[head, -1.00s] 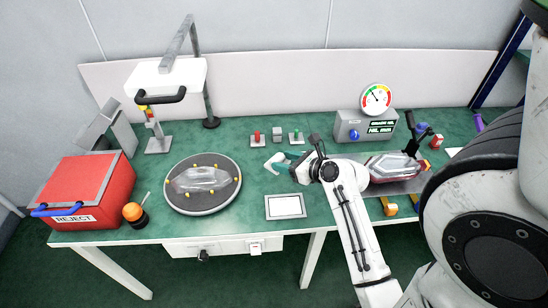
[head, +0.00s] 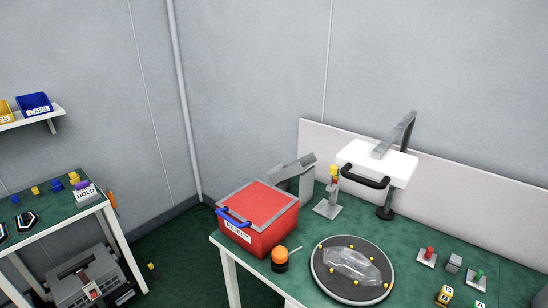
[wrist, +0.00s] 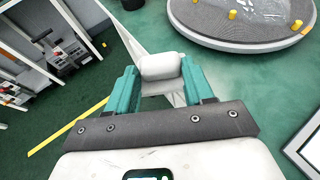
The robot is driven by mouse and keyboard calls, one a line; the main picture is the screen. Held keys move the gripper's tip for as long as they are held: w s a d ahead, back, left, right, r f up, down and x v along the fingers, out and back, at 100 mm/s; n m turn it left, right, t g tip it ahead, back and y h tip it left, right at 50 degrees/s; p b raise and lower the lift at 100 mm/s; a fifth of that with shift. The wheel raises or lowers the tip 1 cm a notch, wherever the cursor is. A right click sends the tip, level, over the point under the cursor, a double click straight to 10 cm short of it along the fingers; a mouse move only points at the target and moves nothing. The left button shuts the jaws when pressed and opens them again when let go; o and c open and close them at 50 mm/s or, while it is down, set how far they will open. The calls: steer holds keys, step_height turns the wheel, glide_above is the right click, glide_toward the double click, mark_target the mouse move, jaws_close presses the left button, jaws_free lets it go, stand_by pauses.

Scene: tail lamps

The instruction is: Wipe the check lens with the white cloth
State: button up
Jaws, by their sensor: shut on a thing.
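A clear lens (head: 352,265) lies on a round dark grey turntable (head: 322,283) with yellow pegs, on the green bench in the head view. Part of the lens (wrist: 262,9) and the turntable's pale rim (wrist: 235,43) show at the top right of the wrist view. My gripper (wrist: 160,74) is out of the head view; in the wrist view its teal fingers are shut on a white cloth (wrist: 162,66), which is bunched between them. The gripper is apart from the lens, and the cloth does not touch it.
The red REJECT box (head: 262,212) and an orange-topped button (head: 280,256) stand left of the turntable. A white lamp head (head: 380,160) hangs behind it. A HOLD table (head: 75,215) stands far left.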

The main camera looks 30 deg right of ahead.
steer(key=w+a+y, duration=0.1)
steer(key=w+a, duration=0.1)
steer(key=a, duration=0.5)
steer(key=w+a+n, duration=0.1)
steer(key=w+a, duration=0.2)
steer(key=a, duration=0.4)
steer(key=shift+n+y, duration=0.3)
steer(key=shift+y, duration=0.1)
